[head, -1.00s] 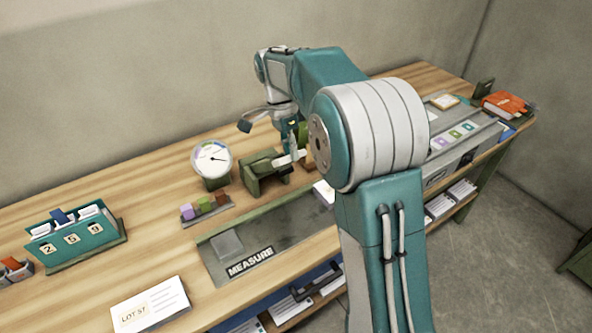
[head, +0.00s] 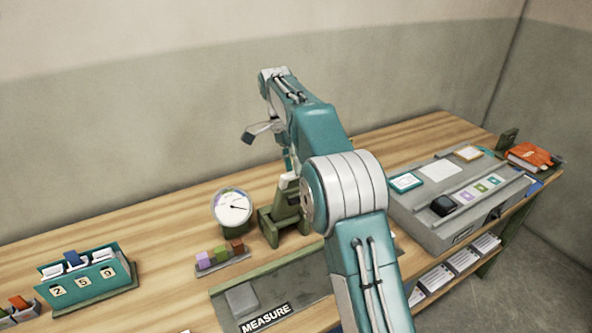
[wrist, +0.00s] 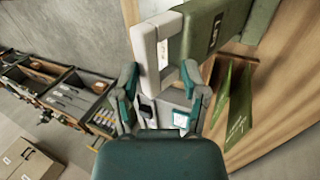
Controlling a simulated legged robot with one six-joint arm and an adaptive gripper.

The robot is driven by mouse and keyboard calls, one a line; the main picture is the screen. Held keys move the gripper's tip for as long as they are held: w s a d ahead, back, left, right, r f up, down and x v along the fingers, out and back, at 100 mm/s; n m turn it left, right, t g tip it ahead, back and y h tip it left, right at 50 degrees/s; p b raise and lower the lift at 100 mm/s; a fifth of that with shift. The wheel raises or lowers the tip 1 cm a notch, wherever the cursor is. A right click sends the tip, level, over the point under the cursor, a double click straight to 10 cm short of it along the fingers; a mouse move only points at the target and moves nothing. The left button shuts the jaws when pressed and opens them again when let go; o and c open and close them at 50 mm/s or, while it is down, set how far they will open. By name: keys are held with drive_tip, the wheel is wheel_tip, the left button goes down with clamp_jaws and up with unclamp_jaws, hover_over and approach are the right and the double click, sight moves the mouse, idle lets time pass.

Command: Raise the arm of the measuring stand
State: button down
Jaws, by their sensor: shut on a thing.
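The measuring stand (head: 270,228) is a dark green stand on the bench, right of the round dial. Its arm (head: 286,203) now slants steeply upward, with a pale end piece (head: 288,182) at the top. My gripper (head: 290,163) is at that upper end, partly hidden by my own arm. In the wrist view my gripper (wrist: 161,82) has its two teal fingers around the pale end piece (wrist: 157,45), shut on the stand's arm. The green part of the arm (wrist: 203,38) runs off to the upper right there. The exact finger contact is hard to see.
The round dial (head: 233,208) and a rack of coloured blocks (head: 222,260) stand close left of the stand. The MEASURE plate (head: 243,300) lies in front. A grey console (head: 440,229) is to the right, beyond my arm. A teal card holder (head: 88,281) is far left.

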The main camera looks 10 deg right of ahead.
drive_tip(key=shift+w+a+f, duration=0.2)
drive_tip(key=shift+w+f, duration=0.2)
drive_tip(key=shift+f, duration=0.15)
drive_tip(key=c, duration=0.6)
unclamp_jaws()
drive_tip(key=shift+w, duration=0.1)
